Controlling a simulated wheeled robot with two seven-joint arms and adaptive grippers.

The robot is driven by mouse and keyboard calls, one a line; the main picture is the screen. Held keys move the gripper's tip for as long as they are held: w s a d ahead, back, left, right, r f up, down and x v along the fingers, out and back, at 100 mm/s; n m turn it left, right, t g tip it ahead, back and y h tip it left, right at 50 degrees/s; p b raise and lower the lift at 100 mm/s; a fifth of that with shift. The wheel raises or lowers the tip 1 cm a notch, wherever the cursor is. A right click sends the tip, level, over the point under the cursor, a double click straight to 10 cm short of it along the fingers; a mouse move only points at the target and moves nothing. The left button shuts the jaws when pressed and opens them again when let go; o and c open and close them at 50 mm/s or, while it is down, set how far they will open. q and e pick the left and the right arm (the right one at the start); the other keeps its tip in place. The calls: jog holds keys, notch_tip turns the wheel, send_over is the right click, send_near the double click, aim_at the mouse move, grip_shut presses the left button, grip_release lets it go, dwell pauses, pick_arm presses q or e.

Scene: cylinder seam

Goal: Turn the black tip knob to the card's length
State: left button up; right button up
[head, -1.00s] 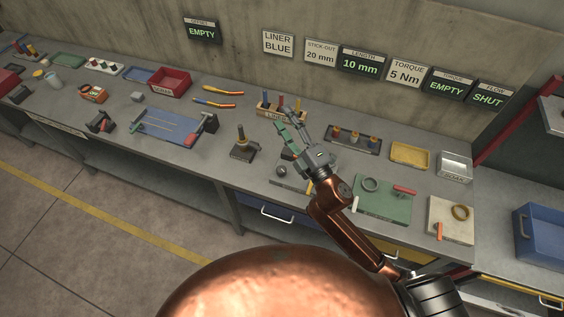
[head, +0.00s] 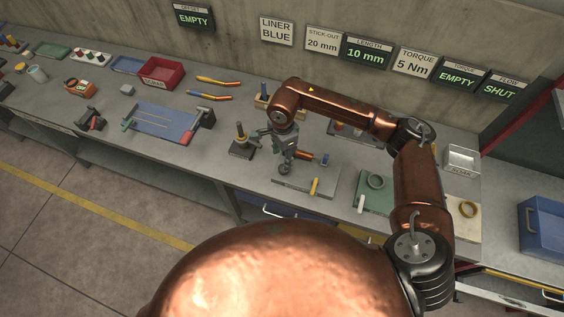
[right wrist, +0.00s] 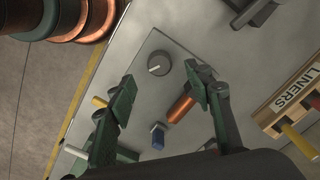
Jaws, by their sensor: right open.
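The black tip knob (head: 284,169) sits on a grey plate (head: 298,186) on the bench. In the right wrist view the knob (right wrist: 159,64) is round with a white pointer mark. My right gripper (head: 284,157) points down over the plate, close to the knob. In the right wrist view its green fingers (right wrist: 160,82) are spread and empty, with the knob showing between and just beyond the tips. I cannot tell the exact height gap. The length card (head: 366,52) on the wall reads 10 mm. My left gripper is not in view.
A dark stand (head: 241,149) is left of my gripper. The LINERS rack (right wrist: 295,96) is behind.

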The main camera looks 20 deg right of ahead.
jog(key=shift+d+f, duration=0.3)
jog(key=shift+f, duration=0.05)
notch_tip(320, 180, down, 7)
jog(key=shift+r+p, duration=0.1)
jog(key=shift+p, duration=0.8)
jog(key=c, duration=1.2)
